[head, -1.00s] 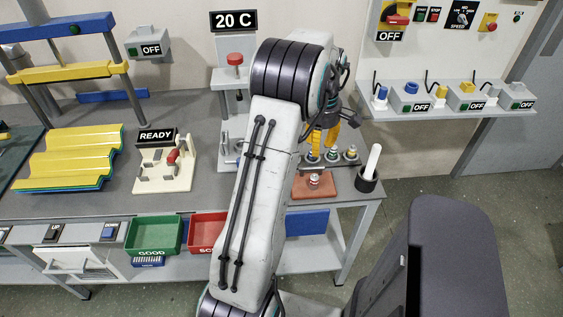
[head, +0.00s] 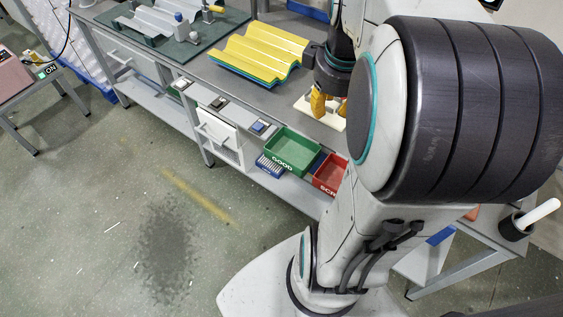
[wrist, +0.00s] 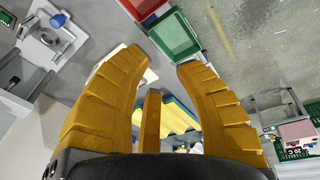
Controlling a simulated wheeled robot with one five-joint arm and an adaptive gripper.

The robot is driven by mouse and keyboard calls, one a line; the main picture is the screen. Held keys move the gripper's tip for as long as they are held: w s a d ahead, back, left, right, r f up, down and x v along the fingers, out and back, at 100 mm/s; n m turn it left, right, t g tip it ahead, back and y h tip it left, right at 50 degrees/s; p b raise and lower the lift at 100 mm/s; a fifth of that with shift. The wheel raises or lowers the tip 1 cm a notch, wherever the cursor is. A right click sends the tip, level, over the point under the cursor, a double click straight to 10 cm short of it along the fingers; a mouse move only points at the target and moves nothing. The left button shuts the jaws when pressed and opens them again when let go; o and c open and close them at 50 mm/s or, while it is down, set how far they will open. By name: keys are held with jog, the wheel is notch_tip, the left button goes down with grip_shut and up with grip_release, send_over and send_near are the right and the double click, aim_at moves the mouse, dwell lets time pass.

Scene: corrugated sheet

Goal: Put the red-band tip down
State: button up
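I do not see the red-band tip in either current view; the right part of the bench, where a red-banded piece stood earlier, is mostly hidden behind my arm in the head view. My gripper (head: 331,108) has yellow fingers and hangs over the bench near the cream stand (head: 303,103), partly covered by my arm. In the wrist view my gripper (wrist: 165,64) has its fingers spread wide apart, with nothing seen between them. The cream stand shows partly beyond the left finger.
The green GOOD tray (head: 292,153) and red tray (head: 328,174) sit at the bench's front edge. Yellow corrugated sheet (head: 262,50) lies farther left. A dark cup (head: 513,229) with a white rod stands at right. The floor at left is open.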

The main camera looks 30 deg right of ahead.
jog(key=s+a+f+t, duration=0.1)
jog(key=s+a, duration=0.2)
jog(key=a, duration=0.5)
jog(key=s+a+y, duration=0.1)
jog(key=s+a, duration=0.1)
jog(key=a, duration=0.6)
jog(key=shift+s+a+f+t, duration=0.15)
jog(key=shift+s+f+t, duration=0.2)
jog(key=shift+s+t, duration=0.05)
